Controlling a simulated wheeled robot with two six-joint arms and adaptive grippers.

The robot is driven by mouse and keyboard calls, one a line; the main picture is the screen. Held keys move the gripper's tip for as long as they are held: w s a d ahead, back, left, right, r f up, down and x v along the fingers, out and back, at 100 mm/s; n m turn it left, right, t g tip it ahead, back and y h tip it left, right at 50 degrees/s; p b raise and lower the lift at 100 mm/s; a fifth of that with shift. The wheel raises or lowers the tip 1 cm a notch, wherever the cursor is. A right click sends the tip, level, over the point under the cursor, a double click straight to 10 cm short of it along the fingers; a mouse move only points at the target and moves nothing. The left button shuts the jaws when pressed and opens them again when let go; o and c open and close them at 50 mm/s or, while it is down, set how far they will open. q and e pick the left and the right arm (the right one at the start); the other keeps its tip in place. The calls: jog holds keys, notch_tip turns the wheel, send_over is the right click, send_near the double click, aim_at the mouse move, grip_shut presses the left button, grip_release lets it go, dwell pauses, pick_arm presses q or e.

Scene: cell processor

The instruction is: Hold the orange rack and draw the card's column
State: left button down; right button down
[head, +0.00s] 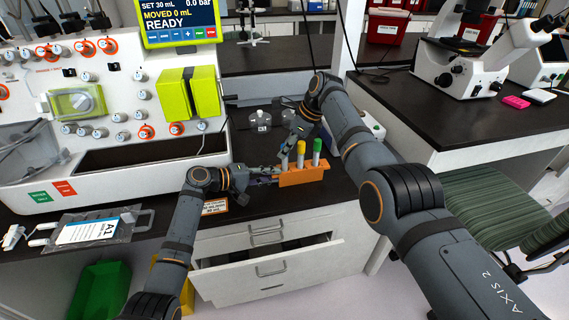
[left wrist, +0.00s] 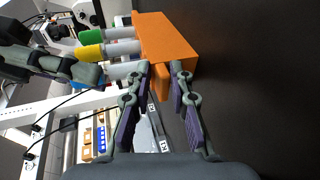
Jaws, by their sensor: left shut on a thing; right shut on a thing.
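The orange rack (head: 303,177) stands on the black bench and also shows in the left wrist view (left wrist: 168,38). It holds a yellow-capped column (head: 301,152) and a green-capped column (head: 317,150). My left gripper (head: 273,178) is shut on the rack's left end; its fingers (left wrist: 163,68) straddle that end in the left wrist view. My right gripper (head: 285,157) is shut on the leftmost column, whose pale body (left wrist: 120,71) shows in the left wrist view.
A white processor (head: 110,100) with a screen stands at the left. A bag labelled A1 (head: 92,230) lies at the front left. A drawer (head: 268,262) below is open. A microscope (head: 465,60) stands at the right.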

dwell(0.4)
jog(key=shift+r, duration=0.6)
jog(key=c, duration=1.1)
grip_release()
jog(key=v, duration=1.2)
jog(key=shift+s, duration=0.1)
